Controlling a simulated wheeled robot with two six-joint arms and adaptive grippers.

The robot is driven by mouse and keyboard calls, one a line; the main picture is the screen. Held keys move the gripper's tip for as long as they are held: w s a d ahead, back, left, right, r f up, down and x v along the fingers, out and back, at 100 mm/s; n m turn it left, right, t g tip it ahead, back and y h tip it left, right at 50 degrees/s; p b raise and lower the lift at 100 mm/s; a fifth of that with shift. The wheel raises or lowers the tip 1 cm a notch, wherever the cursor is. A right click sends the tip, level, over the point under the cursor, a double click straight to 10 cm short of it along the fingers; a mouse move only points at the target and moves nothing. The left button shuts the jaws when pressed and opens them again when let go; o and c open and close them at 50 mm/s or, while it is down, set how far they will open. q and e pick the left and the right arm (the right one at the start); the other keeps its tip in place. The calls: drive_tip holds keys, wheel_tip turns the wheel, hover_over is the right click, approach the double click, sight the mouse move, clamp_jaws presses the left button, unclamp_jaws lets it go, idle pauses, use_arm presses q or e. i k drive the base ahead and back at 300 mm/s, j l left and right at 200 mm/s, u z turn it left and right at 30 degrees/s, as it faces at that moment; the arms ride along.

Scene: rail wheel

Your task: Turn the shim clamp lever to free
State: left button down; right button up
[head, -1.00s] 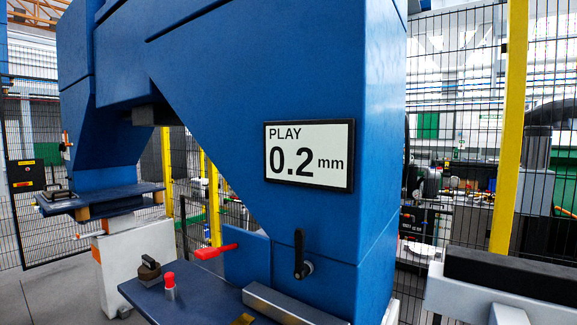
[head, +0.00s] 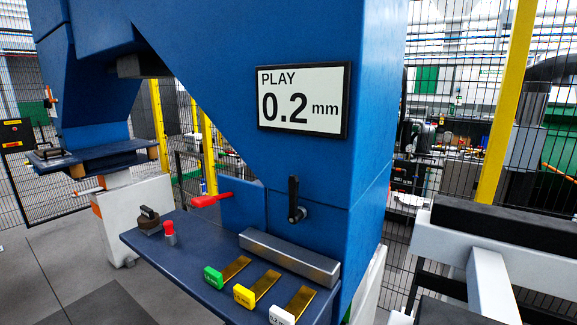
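A black lever (head: 294,199) is mounted on the front of the blue machine, its handle pointing up from a pivot at its lower end. A red lever (head: 211,199) sticks out to the left from a blue block above the shelf. No label shows which of the two is the shim clamp lever. Several brass shims with coloured tabs, green (head: 213,277), yellow (head: 244,295) and white (head: 281,315), lie on the dark blue shelf (head: 190,262). Neither of my grippers is in view.
A grey metal bar (head: 289,258) lies behind the shims. A red-topped knob (head: 169,232) and a dark round fitting (head: 149,220) stand at the shelf's left. A display (head: 304,99) reads PLAY 0.2 mm. A white frame with a black pad (head: 500,235) stands at right.

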sight(295, 215)
drive_tip(key=k+j+u, duration=0.1)
drive_tip(key=k+j, duration=0.3)
drive_tip(key=j, duration=0.25)
drive_tip(key=k+j+u, duration=0.15)
drive_tip(key=j, duration=0.2)
drive_tip(key=k+j, duration=0.2)
drive_tip(key=j, duration=0.15)
drive_tip(key=k+j+u, duration=0.15)
drive_tip(key=j, duration=0.2)
